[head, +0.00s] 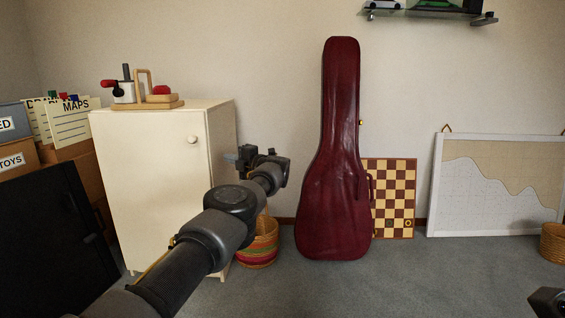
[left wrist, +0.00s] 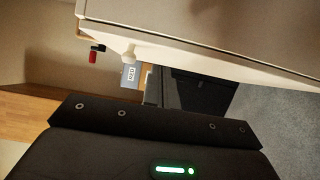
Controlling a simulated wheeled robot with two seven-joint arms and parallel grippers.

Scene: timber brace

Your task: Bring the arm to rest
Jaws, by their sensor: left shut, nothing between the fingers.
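My left arm (head: 205,232) reaches up from the lower left in the head view. Its gripper (head: 236,158) is shut and empty, in front of the right side of the cream cabinet (head: 150,190) and above a striped basket (head: 258,245). In the left wrist view, a dark part of my own with a green light fills the bottom, and the fingertips cannot be made out. The cabinet also shows there, tilted, at the top right (left wrist: 220,30). My right gripper cannot be made out; only a dark piece of what seems my own body shows at the bottom right of the head view.
A dark red instrument case (head: 335,160) leans on the wall right of the gripper. A chessboard (head: 390,195) and a framed board (head: 495,195) stand beyond it. Labelled boxes (head: 15,155) and a black panel (head: 45,245) are at left.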

